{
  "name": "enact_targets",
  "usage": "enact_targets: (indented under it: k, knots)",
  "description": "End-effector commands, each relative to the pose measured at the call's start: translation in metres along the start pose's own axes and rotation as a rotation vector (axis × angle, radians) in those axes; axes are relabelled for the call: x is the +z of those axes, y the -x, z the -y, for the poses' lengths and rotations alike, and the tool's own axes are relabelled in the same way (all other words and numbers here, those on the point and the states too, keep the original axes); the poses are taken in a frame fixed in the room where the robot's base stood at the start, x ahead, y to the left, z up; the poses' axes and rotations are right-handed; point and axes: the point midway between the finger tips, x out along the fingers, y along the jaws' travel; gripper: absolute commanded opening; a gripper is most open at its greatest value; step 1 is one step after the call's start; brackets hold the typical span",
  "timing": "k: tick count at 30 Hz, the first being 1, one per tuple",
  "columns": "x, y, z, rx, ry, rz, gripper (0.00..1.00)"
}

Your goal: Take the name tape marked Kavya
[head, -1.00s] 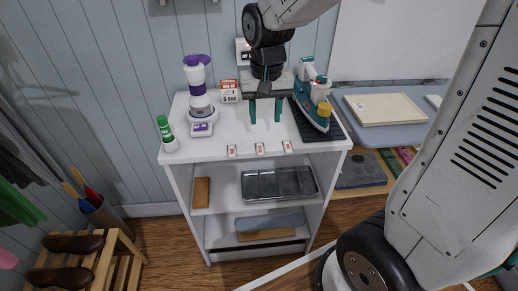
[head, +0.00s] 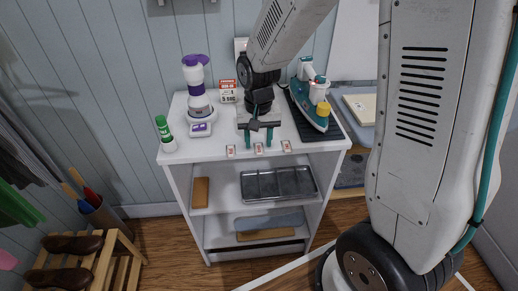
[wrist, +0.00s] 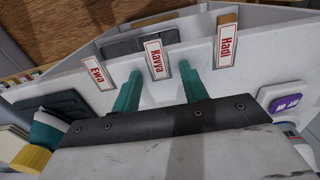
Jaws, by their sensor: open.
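The Kavya name tape (wrist: 155,60) is a small white strip with a red border, the middle of three tapes at the white shelf top's front edge. It also shows in the head view (head: 259,148). My gripper (wrist: 160,73) is open and empty, with its teal fingers pointing at this tape. In the wrist view the fingertips lie to either side of the tape's near end; I cannot tell their height above the top. The gripper also shows in the head view (head: 258,143).
The Ewa tape (wrist: 99,74) and Hadi tape (wrist: 228,44) lie on either side, apart from the fingers. A teal iron (head: 314,103) stands right on a dark mat. A purple-and-white appliance (head: 199,90) and a green-capped bottle (head: 165,134) stand left.

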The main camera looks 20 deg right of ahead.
Motion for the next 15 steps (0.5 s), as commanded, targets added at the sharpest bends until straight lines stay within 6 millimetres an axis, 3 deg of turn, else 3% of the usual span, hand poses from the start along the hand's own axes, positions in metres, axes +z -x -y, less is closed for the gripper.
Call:
enact_targets:
  k: [12, 15]
  knots:
    - [0.0002, -0.0013, 0.0, 0.0, 0.0, 0.001, 0.44]
    - [0.0002, -0.0011, 0.0, 0.0, 0.0, 0.001, 0.16]
